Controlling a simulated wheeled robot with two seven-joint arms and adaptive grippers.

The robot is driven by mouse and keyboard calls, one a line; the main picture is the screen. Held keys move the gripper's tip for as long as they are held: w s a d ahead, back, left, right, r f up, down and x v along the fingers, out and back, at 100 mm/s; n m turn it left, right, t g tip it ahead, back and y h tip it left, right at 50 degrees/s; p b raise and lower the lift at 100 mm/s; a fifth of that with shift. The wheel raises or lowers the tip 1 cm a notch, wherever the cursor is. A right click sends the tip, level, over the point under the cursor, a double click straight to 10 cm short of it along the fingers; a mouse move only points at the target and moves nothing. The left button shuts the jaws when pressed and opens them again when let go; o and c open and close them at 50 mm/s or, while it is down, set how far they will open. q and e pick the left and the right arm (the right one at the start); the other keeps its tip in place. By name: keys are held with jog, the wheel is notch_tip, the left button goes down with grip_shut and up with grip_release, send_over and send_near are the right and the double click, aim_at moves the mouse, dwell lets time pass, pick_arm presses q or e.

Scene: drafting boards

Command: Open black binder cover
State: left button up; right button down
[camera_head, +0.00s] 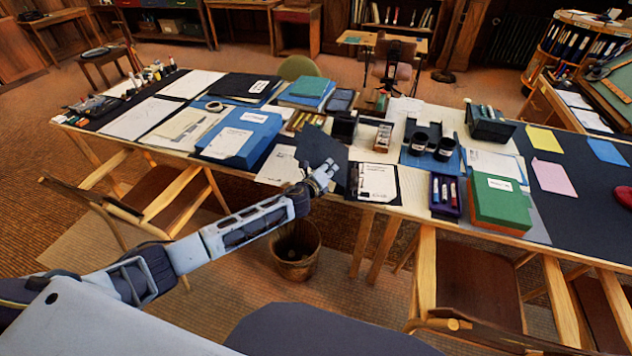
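The black binder shows as a dark cover panel (318,147) beside a white printed page with black edges (377,182), near the front edge of the long table. The cover is swung to the left of the page and looks tilted; its exact angle is unclear. My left gripper (326,174) is at the lower right part of the cover, close to the gap between cover and page. I cannot tell whether its fingers touch the cover or hold it. My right gripper is out of view.
A blue binder (239,133) lies to the left and a loose white sheet (280,164) lies near the cover. Black cups (431,146) and a green box (499,203) stand to the right. Wooden chairs (165,195) and a waste bin (294,262) are in front of the table.

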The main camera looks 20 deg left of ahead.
pick_arm(q)
jog(key=v, duration=1.1)
dwell(0.3)
jog(key=shift+f, duration=0.1)
dwell(0.4)
jog(key=s+a+f+n+g+y, duration=0.15)
jog(key=s+n+g, duration=0.45)
jog(key=s+n, duration=0.8)
jog(key=s+a+f+n+g+y, duration=0.1)
jog(key=s+a+f+n+g, duration=0.3)
jog(key=s+n, duration=1)
jog(key=s+d+f+m+g, duration=0.1)
jog(key=s+f, duration=0.1)
jog(key=f, duration=1.4)
jog(key=s+f+m+g, duration=0.2)
jog(key=s+f, duration=0.1)
jog(key=f, duration=1.3)
jog(key=s+a+f, duration=0.2)
jog(key=s+f, duration=0.8)
jog(key=s+a+f, duration=0.3)
jog(key=s+f, duration=0.7)
jog(key=s, duration=0.1)
jog(key=shift+s+f+g, duration=0.2)
jog(key=shift+s+g, duration=0.1)
jog(key=shift+g, duration=0.1)
